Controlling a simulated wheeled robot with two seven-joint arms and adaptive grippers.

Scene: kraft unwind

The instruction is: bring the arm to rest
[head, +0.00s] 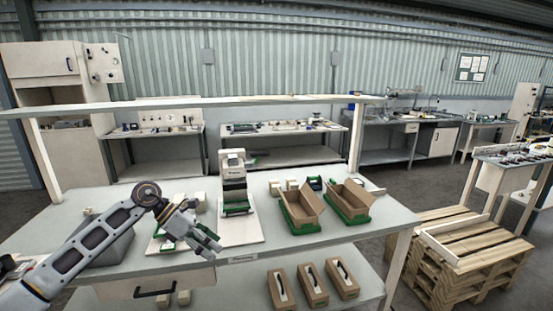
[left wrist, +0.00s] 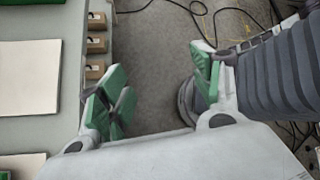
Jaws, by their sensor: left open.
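My left arm comes in from the left in the head view, and its gripper (head: 205,243) is over the front edge of the workbench. The left wrist view shows this gripper (left wrist: 160,92) with its green-padded fingers wide apart. Nothing is between them; the floor shows below. The workbench (head: 310,250) has a grey top. My right gripper does not show in either view.
A white device (head: 232,165) stands on a pale board behind my gripper. Two open cardboard boxes (head: 300,211) sit in green trays to the right. Several smaller boxes (head: 312,284) lie on the lower shelf. Wooden pallets (head: 465,245) stand at the right. Cables (left wrist: 205,22) lie on the floor.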

